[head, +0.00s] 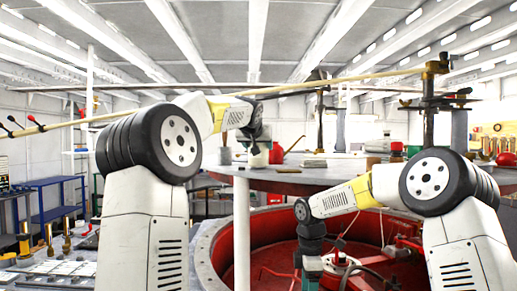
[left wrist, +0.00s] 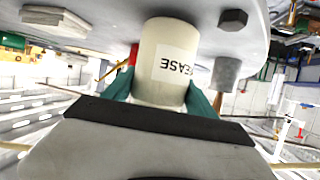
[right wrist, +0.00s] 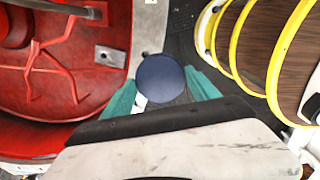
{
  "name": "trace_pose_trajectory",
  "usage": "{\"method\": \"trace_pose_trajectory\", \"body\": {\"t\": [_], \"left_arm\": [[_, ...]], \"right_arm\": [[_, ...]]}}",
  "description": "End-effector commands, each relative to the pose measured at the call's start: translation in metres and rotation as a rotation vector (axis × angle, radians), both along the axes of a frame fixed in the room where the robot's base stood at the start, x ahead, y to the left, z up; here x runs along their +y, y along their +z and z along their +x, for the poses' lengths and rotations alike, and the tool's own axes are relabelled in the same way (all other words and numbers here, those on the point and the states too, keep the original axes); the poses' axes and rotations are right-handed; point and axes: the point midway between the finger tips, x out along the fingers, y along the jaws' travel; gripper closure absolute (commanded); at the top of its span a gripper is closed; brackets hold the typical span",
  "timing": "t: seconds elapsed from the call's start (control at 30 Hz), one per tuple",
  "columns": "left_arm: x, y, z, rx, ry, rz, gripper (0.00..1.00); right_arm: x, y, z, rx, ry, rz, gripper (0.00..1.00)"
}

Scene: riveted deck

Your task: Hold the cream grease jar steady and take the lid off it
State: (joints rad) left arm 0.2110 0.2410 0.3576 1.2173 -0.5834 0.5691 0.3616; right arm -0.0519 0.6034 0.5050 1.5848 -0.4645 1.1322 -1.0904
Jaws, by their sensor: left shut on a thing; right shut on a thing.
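The cream grease jar (left wrist: 163,62) shows in the left wrist view, with its GREASE label upside down in that picture. My left gripper (left wrist: 160,90) is shut on the jar, one teal finger on each side. In the head view the jar (head: 259,160) stands at the table edge under my left gripper (head: 258,138). A dark blue round disc, which looks like the lid (right wrist: 160,78), is between the teal fingers of my right gripper (right wrist: 164,88), shut on it. My right gripper (head: 312,272) points down at the bottom of the head view, well apart from the jar. The jar's top is hidden.
A large red round pit (head: 275,232) lies below the raised grey round table (head: 300,180). Yellow-rimmed brown drums (right wrist: 255,50) are right of my right gripper. A white post (head: 241,230) stands before the pit.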

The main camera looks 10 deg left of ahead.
Motion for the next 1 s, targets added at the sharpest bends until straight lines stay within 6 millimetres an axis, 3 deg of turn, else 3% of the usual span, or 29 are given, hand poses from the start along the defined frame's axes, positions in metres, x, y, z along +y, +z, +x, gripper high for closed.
{"method": "trace_pose_trajectory", "body": {"t": [0.4,0.43,0.53,0.9,1.0], "left_arm": [[-0.001,-0.008,-0.001,-0.003,-0.001,0.001,1.0],[-0.001,-0.009,0.0,-0.002,-0.001,0.001,0.32],[-0.001,-0.009,0.0,-0.002,-0.001,0.001,0.13],[0.0,-0.006,0.0,-0.002,-0.001,0.0,0.12],[-0.001,-0.001,-0.011,-0.003,0.0,0.001,0.12]], "right_arm": [[0.0,0.0,0.0,0.0,0.0,0.0,0.79],[0.0,0.0,0.0,0.0,0.0,0.0,0.79],[0.0,0.0,0.0,0.0,0.0,0.0,0.79],[0.0,0.0,0.0,0.0,0.0,0.0,0.79],[0.0,0.0,0.0,0.0,0.0,0.0,0.79]]}}
